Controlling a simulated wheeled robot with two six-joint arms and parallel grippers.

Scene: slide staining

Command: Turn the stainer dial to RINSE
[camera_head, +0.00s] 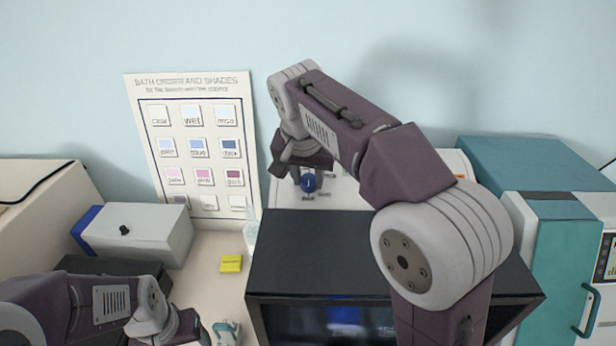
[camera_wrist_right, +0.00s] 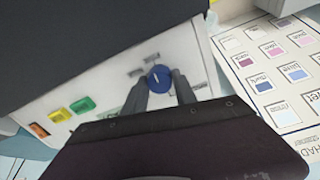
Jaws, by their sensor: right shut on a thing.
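The stainer dial (camera_head: 309,183) is a round blue knob with a pale pointer line, on the white front panel of the stainer (camera_head: 342,196). It also shows in the right wrist view (camera_wrist_right: 159,78). My right gripper (camera_wrist_right: 160,88) is at the dial, its two dark fingers on either side of it, shut on the knob. Small labels stand around the dial, but they are too small and blurred to read for certain. My left gripper (camera_head: 190,328) is low at the left, away from the dial; its jaw state does not show clearly.
A chart of colour shades (camera_head: 196,140) leans on the wall. A yellow pad (camera_head: 231,264) and a white-and-blue box (camera_head: 140,230) are at left. Green, yellow and orange buttons (camera_wrist_right: 58,116) sit along the panel. A teal machine (camera_head: 535,230) stands right.

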